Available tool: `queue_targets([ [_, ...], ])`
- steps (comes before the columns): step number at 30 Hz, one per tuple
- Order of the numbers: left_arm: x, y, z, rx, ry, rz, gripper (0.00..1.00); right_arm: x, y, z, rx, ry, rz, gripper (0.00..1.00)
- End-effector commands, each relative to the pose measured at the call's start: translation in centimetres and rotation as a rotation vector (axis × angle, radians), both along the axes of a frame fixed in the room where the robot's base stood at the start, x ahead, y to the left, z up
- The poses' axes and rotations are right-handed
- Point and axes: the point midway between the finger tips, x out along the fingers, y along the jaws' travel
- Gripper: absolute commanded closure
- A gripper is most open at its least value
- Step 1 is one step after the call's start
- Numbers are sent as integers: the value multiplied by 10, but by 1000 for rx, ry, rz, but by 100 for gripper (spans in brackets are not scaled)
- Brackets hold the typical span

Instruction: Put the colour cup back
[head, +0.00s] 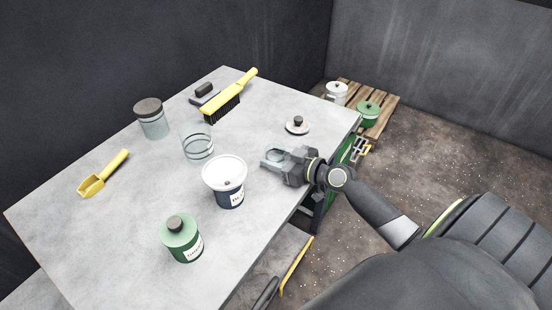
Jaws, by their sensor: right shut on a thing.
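My right gripper (271,160) is low over the right part of the table, shut on a small, pale grey-green, rounded thing (277,153). The fingers hide part of it, and I cannot tell for sure whether it is the colour cup. To its left stands a dark blue labelled jar (231,199) with a wide white top (224,169). A green labelled jar (181,235) with a dark knob stands nearer the front. A clear glass vessel (197,146) stands behind the blue jar. My left gripper is not in view.
A small lid with a dark knob (298,126) lies behind the gripper. A pallet (383,105) on the floor holds white and green pots.

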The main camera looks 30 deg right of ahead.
Motion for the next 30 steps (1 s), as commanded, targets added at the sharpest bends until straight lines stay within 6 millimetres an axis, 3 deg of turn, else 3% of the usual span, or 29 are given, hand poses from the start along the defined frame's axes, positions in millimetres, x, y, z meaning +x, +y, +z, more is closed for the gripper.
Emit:
queue_targets([
  [8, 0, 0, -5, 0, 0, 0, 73, 0, 0, -3, -1, 0, 0, 82],
  [9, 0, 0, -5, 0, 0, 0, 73, 0, 0, -3, -1, 0, 0, 55],
  [14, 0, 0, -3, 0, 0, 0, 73, 0, 0, -2, -1, 0, 0, 34],
  [26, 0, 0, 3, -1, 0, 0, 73, 0, 0, 4, 0, 0, 0, 34],
  [30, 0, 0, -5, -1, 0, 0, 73, -20, -9, 2, -6, 2, 0, 34],
])
